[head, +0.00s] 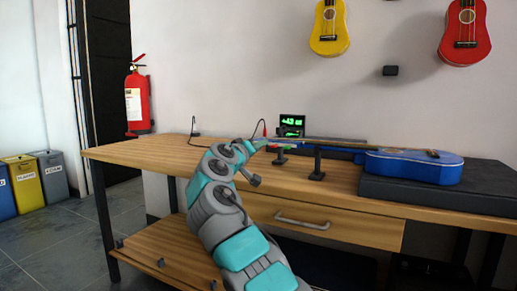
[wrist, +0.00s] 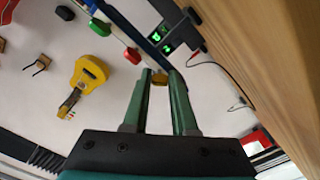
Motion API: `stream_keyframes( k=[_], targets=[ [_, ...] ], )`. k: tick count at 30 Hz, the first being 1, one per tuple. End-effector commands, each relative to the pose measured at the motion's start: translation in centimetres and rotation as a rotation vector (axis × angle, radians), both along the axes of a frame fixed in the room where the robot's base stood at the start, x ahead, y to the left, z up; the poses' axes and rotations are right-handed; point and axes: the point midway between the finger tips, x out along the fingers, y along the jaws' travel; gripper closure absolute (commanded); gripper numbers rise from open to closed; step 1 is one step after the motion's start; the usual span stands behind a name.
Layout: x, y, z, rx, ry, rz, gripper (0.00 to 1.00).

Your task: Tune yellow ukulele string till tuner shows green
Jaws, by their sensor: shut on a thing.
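The blue ukulele (head: 415,167) lies flat on the bench, its body on a dark case and its neck on a stand, headstock to the left. My gripper (head: 265,143) is at the headstock, partly hiding it. In the wrist view my gripper's (wrist: 160,78) green fingers are closed on the yellow tuning peg (wrist: 159,80). A red peg (wrist: 132,55) sits beside it, apart from the fingers. The tuner (head: 291,125) stands behind the headstock with green characters on its screen, roughly "+43"; it also shows green in the wrist view (wrist: 165,38).
The wooden bench (head: 140,152) is mostly clear at the left. A dark case (head: 440,192) fills the right. A cable with a red clip (wrist: 192,62) runs near the tuner. A yellow ukulele (head: 329,28) and a red one (head: 464,32) hang on the wall.

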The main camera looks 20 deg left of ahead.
Motion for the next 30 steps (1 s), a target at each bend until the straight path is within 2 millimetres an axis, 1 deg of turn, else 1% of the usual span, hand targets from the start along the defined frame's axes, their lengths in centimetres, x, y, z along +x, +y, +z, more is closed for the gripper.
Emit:
stream_keyframes(
  k=[9, 10, 12, 13, 20, 23, 26, 30],
  targets=[
    [0.0, -0.1, 0.0, 0.001, 0.000, -0.001, 1.00],
    [0.0, -0.1, 0.0, 0.000, 0.000, -0.001, 0.71],
    [0.0, -0.1, 0.0, 0.000, 0.000, -0.001, 0.63],
    [0.0, -0.1, 0.0, 0.000, 0.000, -0.001, 0.61],
    [0.0, 0.0, 0.0, 0.000, -0.001, -0.001, 0.61],
    [-0.4, 0.0, 0.0, 0.001, -0.001, 0.000, 0.61],
    [-1.2, 0.0, 0.0, 0.001, -0.002, -0.001, 0.61],
    [-3.1, 0.1, 0.0, 0.002, -0.002, -0.001, 0.61]
  ],
)
